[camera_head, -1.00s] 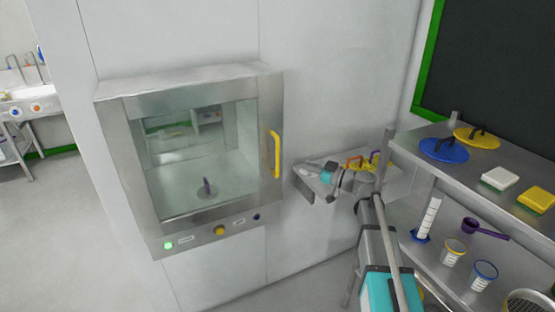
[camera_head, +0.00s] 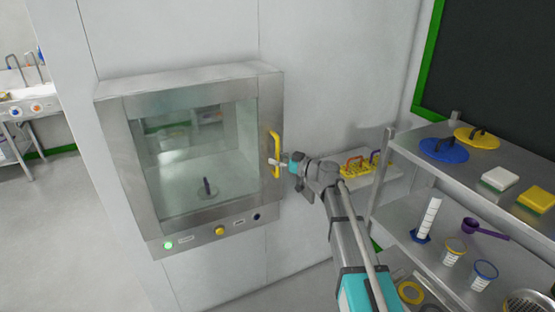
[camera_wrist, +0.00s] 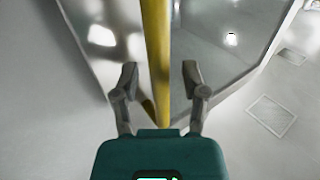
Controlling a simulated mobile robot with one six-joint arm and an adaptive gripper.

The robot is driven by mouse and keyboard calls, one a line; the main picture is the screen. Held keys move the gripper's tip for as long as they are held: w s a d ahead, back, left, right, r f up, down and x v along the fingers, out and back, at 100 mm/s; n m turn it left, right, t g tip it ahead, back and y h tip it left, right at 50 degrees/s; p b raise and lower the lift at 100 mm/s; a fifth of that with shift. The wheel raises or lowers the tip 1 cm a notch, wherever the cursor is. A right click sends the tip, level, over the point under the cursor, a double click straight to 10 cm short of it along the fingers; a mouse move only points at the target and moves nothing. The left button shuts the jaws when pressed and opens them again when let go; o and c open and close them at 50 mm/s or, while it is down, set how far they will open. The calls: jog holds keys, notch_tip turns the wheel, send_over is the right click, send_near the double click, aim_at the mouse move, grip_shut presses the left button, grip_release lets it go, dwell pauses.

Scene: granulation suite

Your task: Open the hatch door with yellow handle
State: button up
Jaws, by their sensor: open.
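The hatch door (camera_head: 187,168) is a glass pane in a metal frame on the wall box, and it looks closed. Its yellow handle (camera_head: 276,155) stands upright on the door's right side. In the wrist view the yellow handle (camera_wrist: 157,60) runs vertically between the two fingers. My gripper (camera_head: 277,163) is at the handle's lower half, reaching in from the right. In the wrist view my gripper (camera_wrist: 159,78) is open, with a finger on each side of the handle and a gap to both.
Below the door are a lit green button (camera_head: 168,245), a yellow knob (camera_head: 220,231) and a dark button (camera_head: 257,217). A wall shelf (camera_head: 378,190) with coloured handles is right of the hatch. A metal rack (camera_head: 405,160) stands further right. Floor at left is clear.

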grip_shut()
dwell(0.3)
